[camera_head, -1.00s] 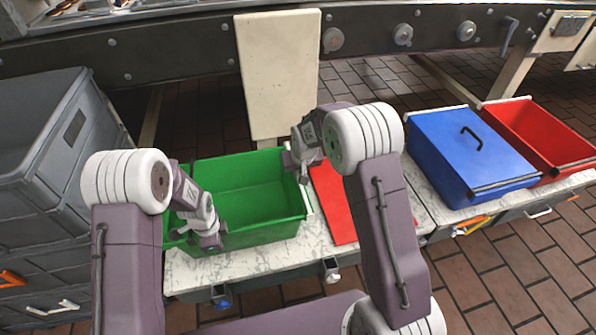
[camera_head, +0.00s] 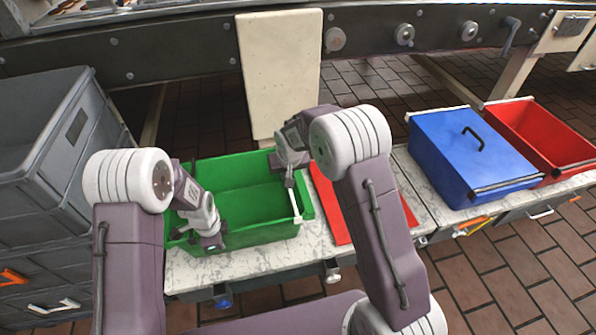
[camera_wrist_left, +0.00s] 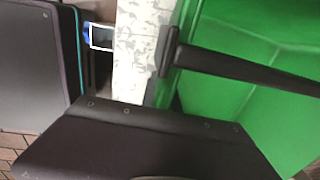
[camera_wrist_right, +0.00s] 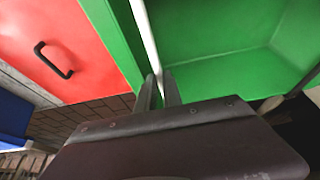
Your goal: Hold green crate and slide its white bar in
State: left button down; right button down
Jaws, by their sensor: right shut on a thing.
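The green crate (camera_head: 240,179) stands open on the stone-topped bench. My left gripper (camera_head: 211,240) is at its near left part; in the left wrist view a dark bar (camera_wrist_left: 250,72) crosses in front of the green wall. The left jaws are not clear enough to tell open from shut. The white bar (camera_head: 295,205) is a thin strip at the crate's right side. My right gripper (camera_head: 291,180) is shut on it. In the right wrist view the white bar (camera_wrist_right: 147,32) runs away from between the fingers, with green on both sides. Its seating is unclear.
A red panel with a black handle (camera_wrist_right: 55,60) lies right of the crate. A blue crate (camera_head: 465,155) and a red crate (camera_head: 540,130) stand farther right. Grey crates (camera_head: 60,170) are stacked at the left. A cream board (camera_head: 280,75) stands behind the green crate.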

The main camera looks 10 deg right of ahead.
jog(key=a, duration=0.4)
jog(key=shift+a, duration=0.25)
jog(key=c, duration=1.5)
grip_release()
jog(key=v, duration=1.2)
